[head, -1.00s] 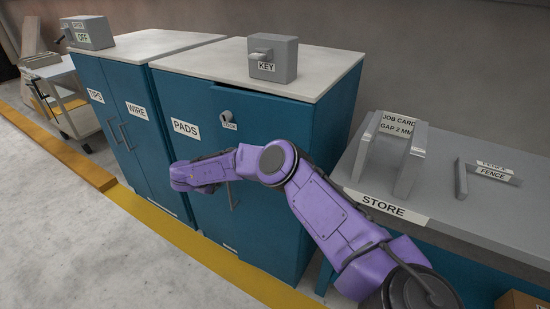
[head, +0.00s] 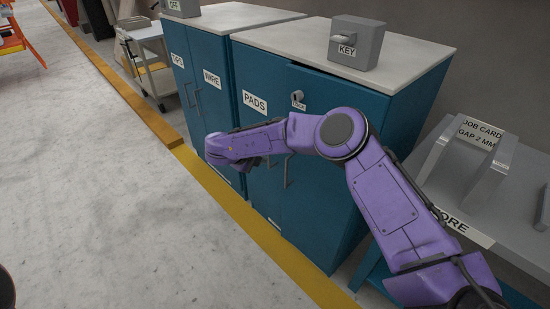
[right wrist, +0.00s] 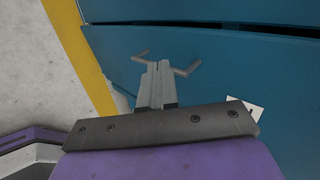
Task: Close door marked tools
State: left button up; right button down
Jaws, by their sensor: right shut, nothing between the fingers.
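The blue cabinet with the PADS label has a right-hand door (head: 325,130) standing slightly ajar, with a dark gap along its top edge. A small lock sign (head: 298,106) sits high on this door. No label clearly reading TOOLS is legible; my right arm covers part of the door. In the right wrist view, a white label (right wrist: 243,108) is partly hidden behind my gripper. A bar handle (head: 287,172) shows below my arm. My right gripper (right wrist: 155,66) is shut and empty, its fingertips close to the handles (right wrist: 188,69); contact cannot be told. My left gripper is out of view.
A grey KEY box (head: 357,42) sits on the cabinet top. The WIRE cabinet (head: 212,100) adjoins on the left. A grey STORE bench (head: 510,225) stands to the right. The floor (head: 110,200) left of the yellow line is clear.

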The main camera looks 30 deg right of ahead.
jog(key=s+a+f+m+t+h+b, duration=0.1)
jog(key=a+f+m+t+h+b, duration=0.3)
jog(key=b, duration=1)
jog(key=f+m+h+b, duration=0.2)
jog(key=f+m+b, duration=0.35)
jog(key=b, duration=0.85)
jog(key=w+d+r+m+g+h+b, duration=0.1)
jog(key=w+d+r+m+h+b, duration=0.1)
jog(key=d+m, duration=0.6)
jog(key=s+b+x, duration=0.1)
jog(key=x, duration=0.4)
jog(key=shift+d, duration=0.3)
jog(key=shift+r+m, duration=0.1)
jog(key=shift+m, duration=0.15)
